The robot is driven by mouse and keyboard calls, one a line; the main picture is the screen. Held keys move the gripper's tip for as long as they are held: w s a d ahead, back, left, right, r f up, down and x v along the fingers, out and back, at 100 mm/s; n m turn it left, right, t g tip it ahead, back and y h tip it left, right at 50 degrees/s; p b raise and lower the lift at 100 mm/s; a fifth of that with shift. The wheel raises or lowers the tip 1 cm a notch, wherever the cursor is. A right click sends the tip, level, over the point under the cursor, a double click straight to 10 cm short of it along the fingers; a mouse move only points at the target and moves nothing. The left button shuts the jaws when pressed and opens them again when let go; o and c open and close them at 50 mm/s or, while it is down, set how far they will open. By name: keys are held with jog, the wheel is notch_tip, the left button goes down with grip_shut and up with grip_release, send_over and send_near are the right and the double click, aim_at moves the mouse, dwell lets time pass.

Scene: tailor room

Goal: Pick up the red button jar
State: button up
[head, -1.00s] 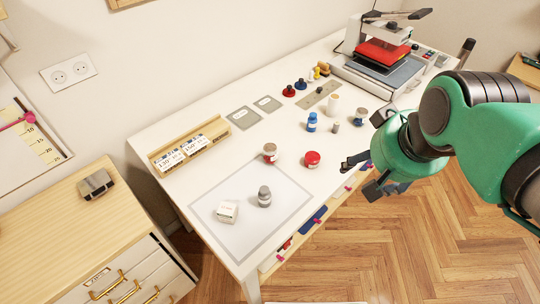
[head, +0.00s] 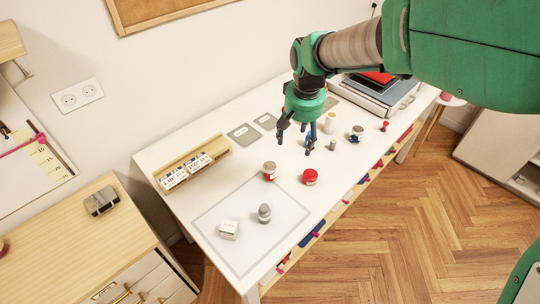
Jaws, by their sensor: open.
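A short red jar (head: 310,177) with a pale label stands upright on the white table, near its front edge. To its left stands a jar with a grey lid, a white label and some reddish colour (head: 269,170). I cannot tell from this view which of the two holds red buttons. My gripper (head: 295,142) points down above the table, behind and above the red jar. Its fingers are spread, with nothing between them. It is apart from both jars and hides part of the tabletop behind it.
A small white box (head: 229,229) and a grey jar (head: 264,213) stand on a pale framed mat (head: 247,255). A wooden card holder (head: 192,165) lies at the left. A press stands behind.

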jog(key=g+p, duration=0.2)
send_near(270, 165)
jog(key=shift+s+a, duration=0.15)
jog(key=shift+s, duration=0.05)
jog(key=shift+f, duration=0.1)
jog(key=shift+f+b, duration=0.5)
jog(key=shift+f, duration=3.7)
jog(key=shift+s+a+f+b, duration=0.15)
jog(key=shift+f+b, duration=0.5)
jog(key=shift+f, duration=1.95)
jog(key=c, duration=1.4)
